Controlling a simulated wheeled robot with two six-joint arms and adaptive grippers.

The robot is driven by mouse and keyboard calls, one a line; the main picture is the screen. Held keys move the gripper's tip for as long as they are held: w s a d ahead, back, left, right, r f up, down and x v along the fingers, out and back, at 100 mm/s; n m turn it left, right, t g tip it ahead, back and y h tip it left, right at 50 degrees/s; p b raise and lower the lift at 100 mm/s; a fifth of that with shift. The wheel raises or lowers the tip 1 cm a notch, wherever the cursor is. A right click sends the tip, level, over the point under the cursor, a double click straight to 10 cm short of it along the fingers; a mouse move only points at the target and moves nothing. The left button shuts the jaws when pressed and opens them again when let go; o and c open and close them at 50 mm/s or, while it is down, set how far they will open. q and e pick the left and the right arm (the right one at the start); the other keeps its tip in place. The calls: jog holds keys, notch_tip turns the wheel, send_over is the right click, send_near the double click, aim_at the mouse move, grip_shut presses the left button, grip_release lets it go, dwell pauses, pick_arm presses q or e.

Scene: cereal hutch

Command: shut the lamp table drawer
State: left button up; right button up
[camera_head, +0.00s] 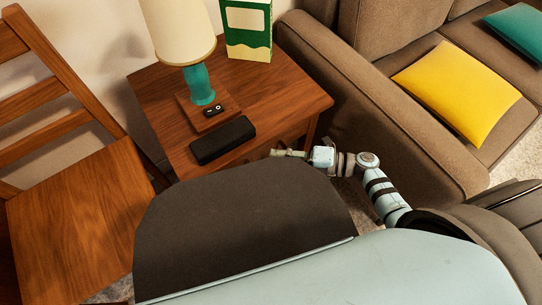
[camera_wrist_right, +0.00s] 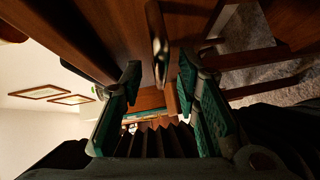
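The lamp table (camera_head: 284,88) is a brown wooden table in the head view, with its front edge facing me. My right gripper (camera_head: 290,153) is at that front edge, and my own body hides much of the front below. In the right wrist view my right gripper (camera_wrist_right: 160,72) is open, with green-padded fingers spread apart. A metal drawer handle (camera_wrist_right: 156,42) shows ahead of and between the fingertips, against brown wood (camera_wrist_right: 112,28) of the table. I cannot tell whether a finger touches it, or how far out the drawer stands. My left gripper is not in view.
On the table stand a lamp (camera_head: 198,84) with a teal stem, a green box (camera_head: 247,30) and a black oblong case (camera_head: 222,139). A wooden chair (camera_head: 75,215) is at the left. A brown sofa (camera_head: 390,110) stands close at the right, beside my right arm.

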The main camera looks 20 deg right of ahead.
jog(key=v, duration=0.9)
jog(key=shift+d, duration=0.1)
